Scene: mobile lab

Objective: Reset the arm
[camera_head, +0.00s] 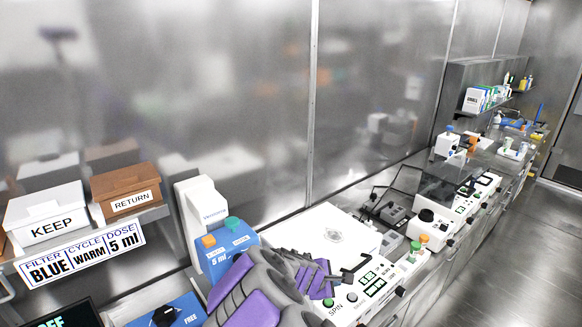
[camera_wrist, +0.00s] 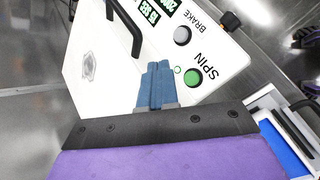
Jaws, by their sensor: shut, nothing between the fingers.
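My gripper (camera_wrist: 157,88) is shut and empty in the wrist view, its blue fingers together in front of the white centrifuge's panel. In the head view my purple and grey arm reaches up from the bottom middle, in front of the white centrifuge (camera_head: 322,232). The fingertips are hard to make out there. The centrifuge also fills the middle of the wrist view (camera_wrist: 92,82), with a green SPIN button (camera_wrist: 193,77), a grey BRAKE button (camera_wrist: 182,36), a lit green display and a black handle.
Left of my arm stands a blue and white dispenser (camera_head: 229,245) marked 5 ml. White KEEP (camera_head: 46,212) and brown RETURN (camera_head: 126,190) boxes sit on a shelf at left. Several instruments line the bench toward the back right. Open floor (camera_head: 505,240) lies at right.

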